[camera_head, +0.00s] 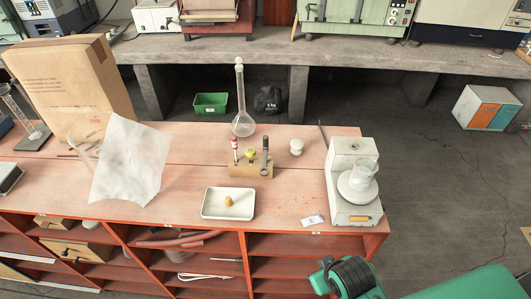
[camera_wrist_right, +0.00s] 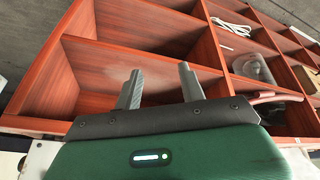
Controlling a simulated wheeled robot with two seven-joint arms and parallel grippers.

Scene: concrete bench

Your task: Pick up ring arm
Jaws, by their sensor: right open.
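I cannot single out a ring arm in either view. A wooden block (camera_head: 251,168) on the bench holds a red-and-white tube (camera_head: 234,147), a yellow piece (camera_head: 250,154) and a dark upright rod (camera_head: 265,151). My green right arm (camera_head: 400,285) comes in at the lower right of the head view, in front of the bench. In the wrist view my right gripper (camera_wrist_right: 159,88) is open and empty, its two fingers apart before the red shelf compartments. My left gripper is in neither view.
A tall flask (camera_head: 242,122) stands behind the block. A white tray (camera_head: 213,213) with a cork lies in front.

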